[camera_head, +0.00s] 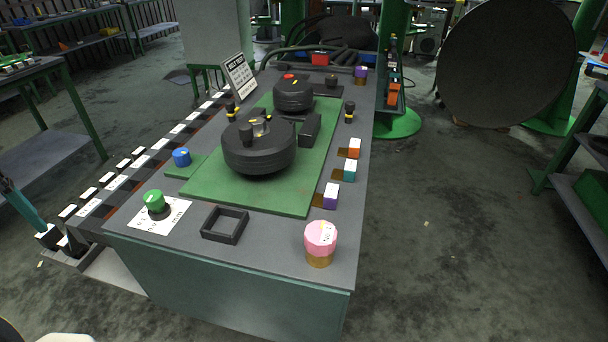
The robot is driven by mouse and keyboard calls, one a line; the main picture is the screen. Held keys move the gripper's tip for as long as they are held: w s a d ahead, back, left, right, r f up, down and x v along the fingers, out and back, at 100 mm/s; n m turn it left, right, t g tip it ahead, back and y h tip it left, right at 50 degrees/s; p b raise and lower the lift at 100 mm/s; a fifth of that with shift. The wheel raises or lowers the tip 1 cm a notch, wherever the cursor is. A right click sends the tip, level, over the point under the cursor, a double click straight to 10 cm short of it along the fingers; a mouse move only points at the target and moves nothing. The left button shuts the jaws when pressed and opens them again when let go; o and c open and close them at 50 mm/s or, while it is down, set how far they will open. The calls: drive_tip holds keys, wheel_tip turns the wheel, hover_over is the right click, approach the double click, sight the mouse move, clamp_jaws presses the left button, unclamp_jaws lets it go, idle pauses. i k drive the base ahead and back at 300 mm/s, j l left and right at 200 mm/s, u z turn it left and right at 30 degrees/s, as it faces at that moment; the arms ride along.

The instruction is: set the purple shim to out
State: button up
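The purple shim (330,196) is a small block with a white top and a purple face. It stands near the right edge of the grey table top (285,270), just right of the green plate (250,196). A brown strip (317,201) shows at its left side; I cannot tell whether this strip is a slot or a part of the shim. A teal shim (350,171) and an orange shim (354,149) stand behind it in a similar row, each with brown at its left. My gripper is not seen in this view.
A pink-topped knob (320,243) stands in front of the purple shim, near the front right corner. A black square frame (225,224) lies left of it. Two round black housings (258,150) (293,95) stand on the green plate. The floor right of the table is open.

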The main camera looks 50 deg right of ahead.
sight(329, 200)
drive_tip(key=k+l, duration=0.35)
drive_tip(key=k, duration=0.15)
drive_tip(key=k+l, duration=0.35)
drive_tip(key=k, duration=0.15)
